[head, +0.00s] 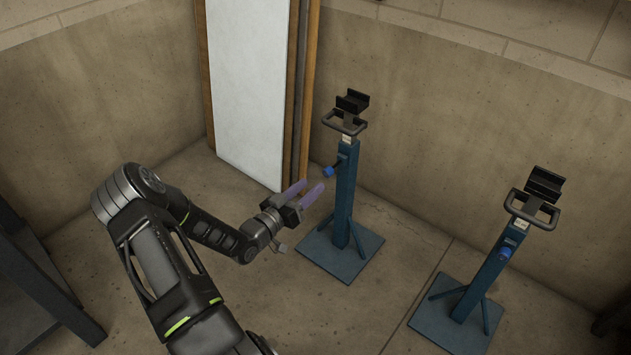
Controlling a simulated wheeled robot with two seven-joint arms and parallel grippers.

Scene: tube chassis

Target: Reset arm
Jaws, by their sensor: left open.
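My left arm comes in from the lower left, bent at the elbow. Its gripper (309,192) has two purple fingers, parted and with nothing between them. My right gripper is not in view.
The blue stand has a black cradle on top and a square floor plate. A second blue stand (490,268) is at the right. White and wooden panels (248,90) lean on the concrete wall. A dark frame (35,280) is at the left edge. Floor between the stands is clear.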

